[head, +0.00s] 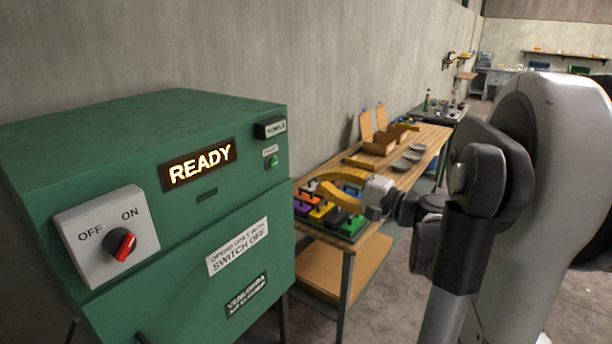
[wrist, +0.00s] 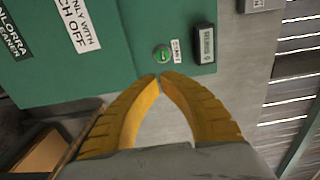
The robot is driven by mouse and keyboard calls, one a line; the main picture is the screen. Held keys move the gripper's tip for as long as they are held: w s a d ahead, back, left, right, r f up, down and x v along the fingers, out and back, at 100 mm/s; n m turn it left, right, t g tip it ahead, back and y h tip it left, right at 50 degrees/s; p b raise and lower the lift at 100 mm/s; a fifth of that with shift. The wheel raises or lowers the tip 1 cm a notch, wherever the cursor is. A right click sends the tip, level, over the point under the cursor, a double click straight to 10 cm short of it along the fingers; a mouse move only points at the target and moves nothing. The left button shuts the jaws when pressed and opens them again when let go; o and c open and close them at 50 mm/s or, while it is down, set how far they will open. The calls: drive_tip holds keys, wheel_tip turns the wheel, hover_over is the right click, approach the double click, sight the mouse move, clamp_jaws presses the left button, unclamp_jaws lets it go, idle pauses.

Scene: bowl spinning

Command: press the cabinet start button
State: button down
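The green cabinet (head: 140,140) stands at the left in the head view, with a lit READY display (head: 198,165). Its small green start button (head: 272,162) sits at the upper right of the front, under a small label. In the wrist view the button (wrist: 162,54) is just beyond my fingertips. My gripper (head: 318,182) has yellow fingers, which meet at the tips in the wrist view (wrist: 160,77), with nothing between them. In the head view the fingers point left toward the cabinet, below and right of the button. They look apart from it.
A red ON/OFF switch (head: 121,245) is on the cabinet's left front. A black-framed label box (head: 270,128) is above the button. A wooden workbench (head: 408,178) with colored bins, dishes and boxes stands behind my gripper, along the wall.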

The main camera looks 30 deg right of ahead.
sight(277, 166)
drive_tip(key=b+x, duration=0.1)
drive_tip(key=x, duration=1.2)
drive_tip(key=shift+f+b, duration=0.1)
drive_tip(key=shift+b, duration=0.2)
